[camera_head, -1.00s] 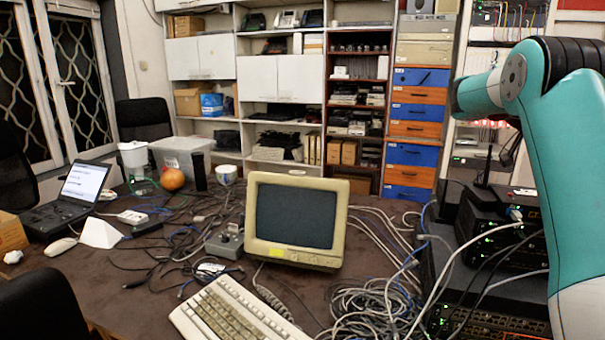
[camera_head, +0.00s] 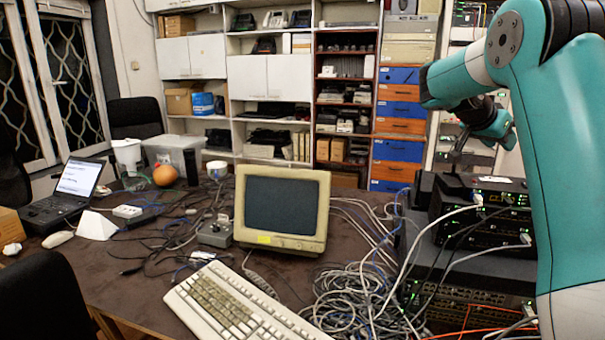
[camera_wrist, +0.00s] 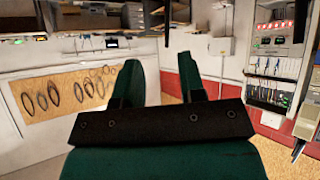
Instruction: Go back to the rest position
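My gripper shows in the wrist view (camera_wrist: 159,78). Its two green fingers stand apart with nothing between them, and the wall and floor show through the gap. In the head view my teal arm rises at the right and bends over to the left. Its wrist hangs above the black network devices (camera_head: 485,205), clear of them as far as I can tell. The fingertips are hard to make out in that view.
The brown table (camera_head: 130,285) holds a beige monitor (camera_head: 283,208), a keyboard (camera_head: 235,305), a laptop (camera_head: 70,190), an orange ball (camera_head: 164,175) and tangled cables (camera_head: 345,300). Shelves (camera_head: 270,75) stand behind. In the wrist view, cable loops hang on a board (camera_wrist: 65,92).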

